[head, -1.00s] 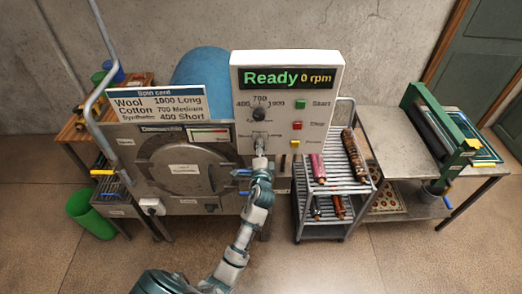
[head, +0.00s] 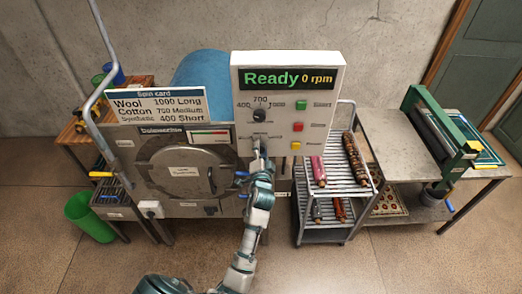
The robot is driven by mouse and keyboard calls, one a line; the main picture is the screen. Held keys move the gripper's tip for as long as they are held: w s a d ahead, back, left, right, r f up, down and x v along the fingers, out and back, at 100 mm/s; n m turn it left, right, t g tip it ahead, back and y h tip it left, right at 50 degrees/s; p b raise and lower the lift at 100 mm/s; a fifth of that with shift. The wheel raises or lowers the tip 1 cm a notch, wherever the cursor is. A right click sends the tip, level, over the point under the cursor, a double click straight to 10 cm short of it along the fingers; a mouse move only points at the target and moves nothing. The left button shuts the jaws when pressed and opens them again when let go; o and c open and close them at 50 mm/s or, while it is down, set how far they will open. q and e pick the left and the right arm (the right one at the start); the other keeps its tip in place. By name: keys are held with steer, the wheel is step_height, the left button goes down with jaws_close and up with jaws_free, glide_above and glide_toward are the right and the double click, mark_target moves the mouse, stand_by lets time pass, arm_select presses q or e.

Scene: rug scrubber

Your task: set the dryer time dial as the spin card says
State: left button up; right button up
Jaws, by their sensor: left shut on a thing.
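The spin card (head: 157,104) stands at the left above the machine: Wool 1000 Long, Cotton about 700 Medium, Synthetic 400 Short. The white control panel (head: 328,72) reads "Ready 0 rpm". Its upper dark dial (head: 260,116) is the speed dial, marked 400, 700 and 1000. My left gripper (head: 260,142) is shut on the lower time dial, which it hides along with most of that dial's markings. A small label (head: 184,170) on the round machine door seems to read Synthetic. My right gripper is out of view.
Green, red and yellow buttons (head: 298,126) sit right of the dials. A metal table (head: 410,140) with a green press is further right. A green bin (head: 88,215) stands left. The front floor is clear.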

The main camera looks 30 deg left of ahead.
arm_select(q)
steer(key=shift+f, duration=0.55)
steer(key=o, duration=1.1)
steer(key=shift+r, duration=0.2)
steer(key=shift+s+r, duration=0.1)
steer(key=v, duration=1.2)
steer(key=shift+d, duration=0.1)
